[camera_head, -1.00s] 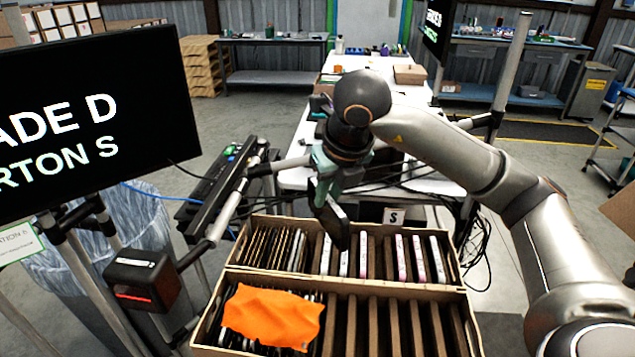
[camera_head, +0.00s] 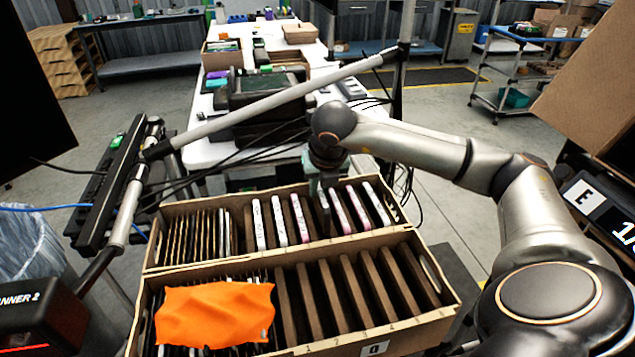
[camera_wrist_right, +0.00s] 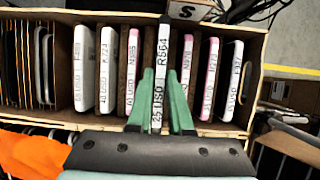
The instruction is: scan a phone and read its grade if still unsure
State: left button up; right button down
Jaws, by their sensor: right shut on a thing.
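My right gripper (camera_head: 323,182) is at the far carton (camera_head: 190,262), pointing down into it. In the right wrist view its green fingers (camera_wrist_right: 160,108) are shut on the top edge of a thin phone (camera_wrist_right: 161,65) marked "25 USD R564". The phone stands upright between dividers, in line with several other labelled phones, with its lower part hidden in the carton. An "S" tag (camera_wrist_right: 184,11) shows on the carton's far side. The scanner (camera_head: 40,315), marked "NNER 2" with a red line, is at the lower left. My left gripper is out of view.
The near carton (camera_head: 400,335) has empty slots on its right and an orange cloth (camera_head: 215,313) over its left slots. A grey pole (camera_head: 270,100) crosses behind the cartons.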

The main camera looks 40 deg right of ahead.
aim_at(319, 210)
notch_tip(319, 210, down, 4)
jog(key=b, duration=0.3)
jog(key=shift+f+b, duration=0.7)
jog(key=shift+f, duration=0.1)
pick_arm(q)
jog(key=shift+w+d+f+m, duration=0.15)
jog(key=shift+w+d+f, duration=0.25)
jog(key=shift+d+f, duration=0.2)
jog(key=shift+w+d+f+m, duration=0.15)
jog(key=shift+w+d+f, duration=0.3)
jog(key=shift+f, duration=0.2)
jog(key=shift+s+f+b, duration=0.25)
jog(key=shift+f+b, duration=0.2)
pick_arm(e)
jog(key=shift+f, duration=0.35)
jog(key=c, duration=0.9)
grip_release()
jog(key=shift+o, duration=0.7)
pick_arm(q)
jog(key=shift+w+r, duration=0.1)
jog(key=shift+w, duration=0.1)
